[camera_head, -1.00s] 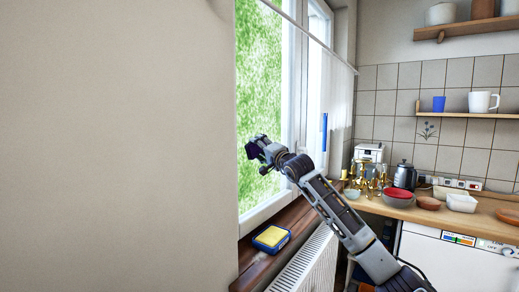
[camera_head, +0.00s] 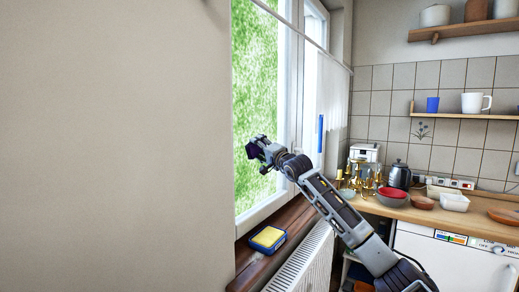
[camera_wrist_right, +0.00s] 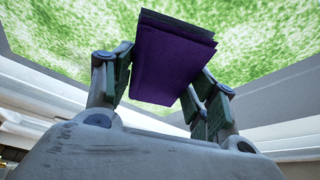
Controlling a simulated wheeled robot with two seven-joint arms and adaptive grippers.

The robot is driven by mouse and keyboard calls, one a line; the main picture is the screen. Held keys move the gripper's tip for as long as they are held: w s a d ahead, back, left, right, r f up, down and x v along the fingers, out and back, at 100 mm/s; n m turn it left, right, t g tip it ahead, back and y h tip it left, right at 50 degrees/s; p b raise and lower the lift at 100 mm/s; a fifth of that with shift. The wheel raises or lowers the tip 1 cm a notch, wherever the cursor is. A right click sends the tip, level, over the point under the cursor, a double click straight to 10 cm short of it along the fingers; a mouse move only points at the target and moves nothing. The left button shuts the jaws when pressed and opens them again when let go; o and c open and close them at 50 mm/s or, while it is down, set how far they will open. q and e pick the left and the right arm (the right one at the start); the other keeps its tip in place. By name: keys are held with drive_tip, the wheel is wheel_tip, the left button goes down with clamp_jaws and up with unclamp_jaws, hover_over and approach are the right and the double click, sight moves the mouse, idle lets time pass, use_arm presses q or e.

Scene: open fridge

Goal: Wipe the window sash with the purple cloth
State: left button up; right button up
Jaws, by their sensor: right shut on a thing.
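The purple cloth (camera_wrist_right: 170,62) is folded in layers and sits between the fingers of my right gripper (camera_wrist_right: 165,85) in the right wrist view. In the head view the cloth (camera_head: 251,150) is a small dark patch at the tip of my right gripper (camera_head: 258,148). The gripper is shut on it in front of the window pane. The white window sash (camera_head: 284,95) stands just to the right of the gripper. I cannot tell whether the cloth touches the glass. My left gripper is not in view.
A yellow and blue sponge (camera_head: 268,238) lies on the brown windowsill (camera_head: 290,218). A white radiator (camera_head: 303,262) is below it. A counter (camera_head: 470,215) with bowls, a kettle (camera_head: 399,175) and gold items (camera_head: 360,180) is at the right. A blank wall (camera_head: 115,150) fills the left.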

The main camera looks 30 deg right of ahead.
sight(266, 145)
drive_tip(key=d+p, duration=0.1)
drive_tip(key=w+d+p, duration=0.1)
drive_tip(key=d, duration=0.1)
drive_tip(key=shift+w+f, duration=0.1)
drive_tip(key=shift+w, duration=0.05)
idle(0.3)
drive_tip(key=shift+d, duration=0.1)
drive_tip(key=shift+w+d+p, duration=0.35)
drive_tip(key=shift+d+p, duration=0.5)
drive_tip(key=shift+p, duration=0.1)
drive_tip(key=shift+w+d+p, duration=0.35)
drive_tip(key=shift+d+p, duration=0.4)
drive_tip(key=shift+p, duration=0.25)
